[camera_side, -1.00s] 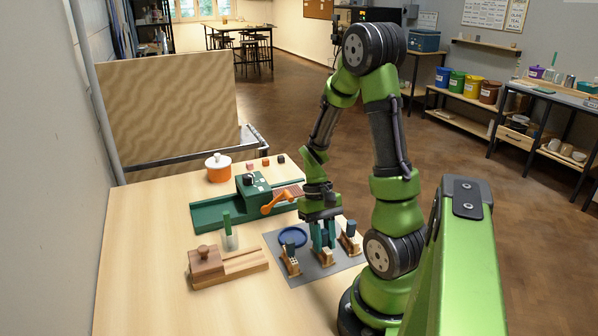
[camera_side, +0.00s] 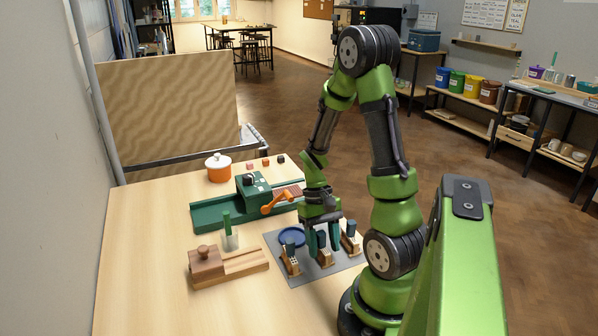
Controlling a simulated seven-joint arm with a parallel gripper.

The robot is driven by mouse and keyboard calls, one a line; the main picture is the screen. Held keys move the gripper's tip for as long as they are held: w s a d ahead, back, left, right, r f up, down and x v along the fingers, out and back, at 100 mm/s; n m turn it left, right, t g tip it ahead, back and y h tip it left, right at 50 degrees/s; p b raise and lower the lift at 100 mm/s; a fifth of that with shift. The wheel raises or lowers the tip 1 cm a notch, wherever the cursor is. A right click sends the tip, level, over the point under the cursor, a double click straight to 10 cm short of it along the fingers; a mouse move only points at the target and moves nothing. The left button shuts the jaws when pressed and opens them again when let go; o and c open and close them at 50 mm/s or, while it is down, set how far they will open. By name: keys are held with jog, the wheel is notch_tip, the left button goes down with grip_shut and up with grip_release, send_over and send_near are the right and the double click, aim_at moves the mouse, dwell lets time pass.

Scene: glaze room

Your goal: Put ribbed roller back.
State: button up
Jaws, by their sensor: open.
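The surface pattern is too small to tell which one is ribbed. My gripper (camera_side: 322,242) points down at the middle stand (camera_side: 325,259). Its fingers are open, one on each side of the middle roller, apparently apart from it.
A blue round dish (camera_side: 292,236) lies on the mat close to the rollers. A green press (camera_side: 215,215) with an orange handle (camera_side: 278,202) stands behind. The front left table is clear.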

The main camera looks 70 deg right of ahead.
jog(key=v, duration=1.3)
jog(key=w+a+r+n+t, duration=0.1)
jog(key=a+r+t, duration=0.2)
jog(key=a, duration=0.4)
jog(key=w+a+r+n+t+h, duration=0.1)
jog(key=a+r+n+t, duration=0.1)
jog(key=a, duration=0.5)
jog(key=w+a+r+n+t, duration=0.2)
jog(key=a+r+t, duration=0.3)
jog(key=a, duration=0.2)
